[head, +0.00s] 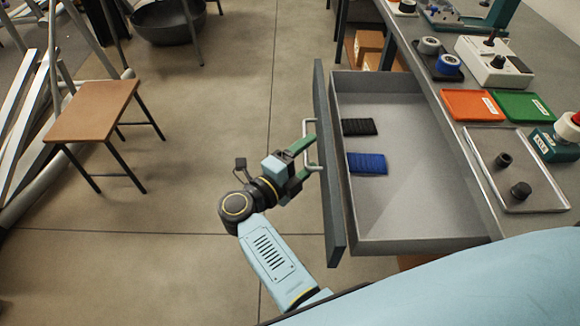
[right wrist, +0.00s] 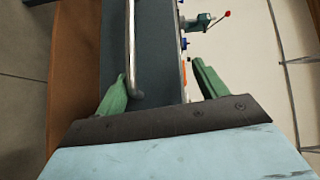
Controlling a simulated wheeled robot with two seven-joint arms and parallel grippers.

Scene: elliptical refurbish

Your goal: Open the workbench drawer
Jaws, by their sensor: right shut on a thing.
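The workbench drawer (head: 420,215) is pulled well out from under the workbench (head: 455,130), with its inside in full view. Its dark front panel (head: 328,170) faces left and carries a pale metal handle (head: 305,128). In the right wrist view the handle (right wrist: 130,45) runs up from beside the left finger of the gripper (right wrist: 160,88). The exact finger contact is hard to see. My left gripper is not in view.
A black item (head: 359,127) and a blue item (head: 367,163) lie in the drawer. The bench top holds orange (head: 472,105) and green (head: 522,106) trays and a clear tray (head: 495,185). A stool (head: 92,110) stands at left. The floor (head: 190,200) between is clear.

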